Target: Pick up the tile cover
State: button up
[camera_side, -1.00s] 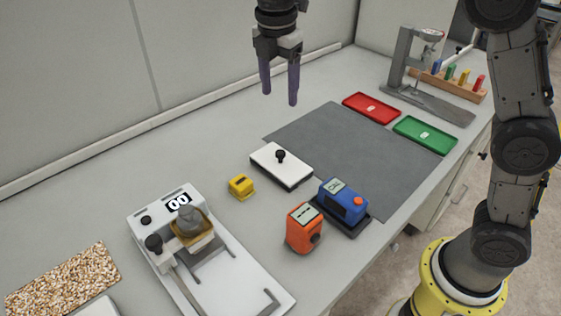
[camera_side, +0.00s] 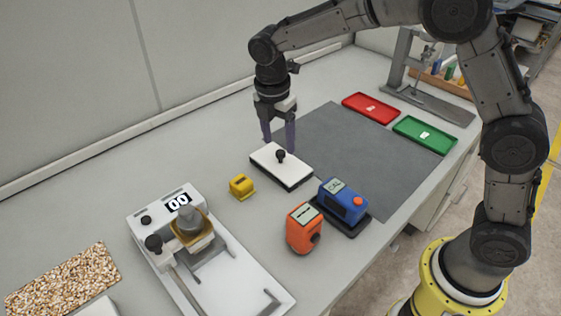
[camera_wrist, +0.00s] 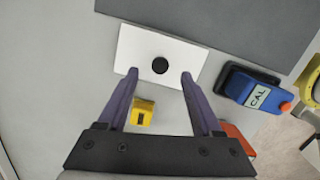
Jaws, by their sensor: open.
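The tile cover (camera_side: 272,168) is a white rectangular plate with a dark lower edge and a black knob (camera_side: 280,155) on top. It lies flat on the bench at the left edge of the grey mat. In the wrist view the cover (camera_wrist: 136,47) sits ahead of the fingers, with its round black knob (camera_wrist: 160,65) between and just beyond the fingertips. My gripper (camera_side: 279,146) is open and empty, fingers pointing down above the cover. In the wrist view my gripper (camera_wrist: 159,75) shows its two purple fingers spread on either side of the knob's line.
A yellow block (camera_side: 241,186), an orange device (camera_side: 304,229) and a blue device (camera_side: 342,201) on a dark base stand close to the cover. A white machine (camera_side: 235,275) is at front left. Red (camera_side: 371,107) and green (camera_side: 425,135) trays lie behind. The grey mat (camera_side: 385,168) is mostly clear.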

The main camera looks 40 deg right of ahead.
aim_at(280, 151)
jog(key=f, duration=0.3)
jog(key=shift+w+d+f, duration=0.1)
jog(key=shift+d, duration=0.2)
grip_shut()
